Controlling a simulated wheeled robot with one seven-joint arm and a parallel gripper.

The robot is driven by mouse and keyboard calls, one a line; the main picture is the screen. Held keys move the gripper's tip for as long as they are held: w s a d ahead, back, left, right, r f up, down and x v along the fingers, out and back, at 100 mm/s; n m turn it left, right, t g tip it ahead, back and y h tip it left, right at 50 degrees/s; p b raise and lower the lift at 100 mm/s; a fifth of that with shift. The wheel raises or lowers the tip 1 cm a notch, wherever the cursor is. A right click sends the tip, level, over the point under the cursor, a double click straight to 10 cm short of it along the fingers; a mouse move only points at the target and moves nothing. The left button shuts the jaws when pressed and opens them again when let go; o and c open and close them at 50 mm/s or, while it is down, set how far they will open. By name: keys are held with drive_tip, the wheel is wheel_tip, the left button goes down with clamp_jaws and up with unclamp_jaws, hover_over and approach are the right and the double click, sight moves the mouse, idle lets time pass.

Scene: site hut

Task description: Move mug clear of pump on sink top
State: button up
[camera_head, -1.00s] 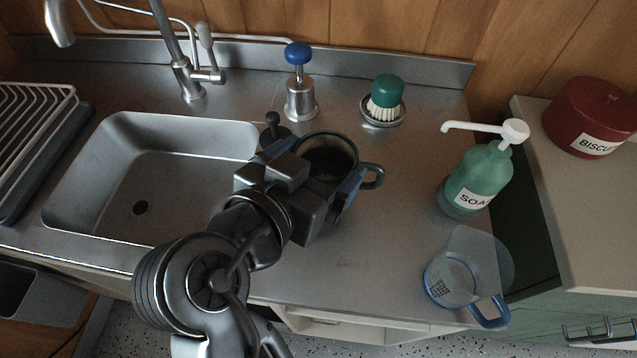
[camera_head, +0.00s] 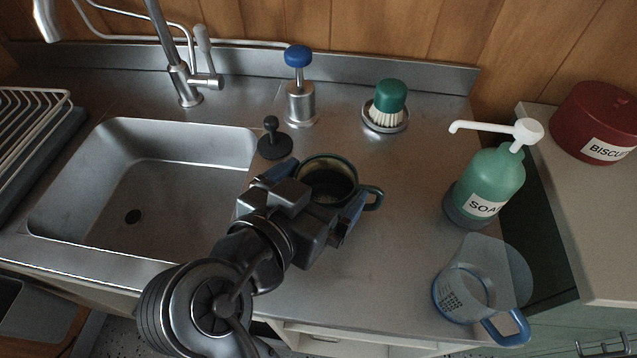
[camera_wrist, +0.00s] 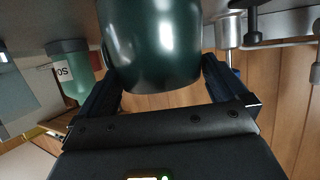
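The dark green mug (camera_head: 328,181) is upright on or just above the steel sink top (camera_head: 385,270); I cannot tell if it touches. Its handle points right. My gripper (camera_head: 308,203) has one finger on each side of the mug, shut on it. The wrist view shows the mug (camera_wrist: 152,45) close up between the fingers of my gripper (camera_wrist: 160,85). The blue-knobbed steel pump (camera_head: 299,88) stands behind the mug, with a visible gap. My arm hides part of the mug's near side.
A black stopper (camera_head: 274,141) stands close to the mug's left, by the sink basin (camera_head: 185,185). A green brush (camera_head: 389,99) sits in a dish behind right. A green soap bottle (camera_head: 490,178) and a clear jug (camera_head: 470,290) stand right. Steel right of the mug is bare.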

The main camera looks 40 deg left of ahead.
drive_tip(key=shift+r, duration=0.15)
drive_tip(key=v, duration=1.2)
drive_tip(key=shift+b, duration=0.3)
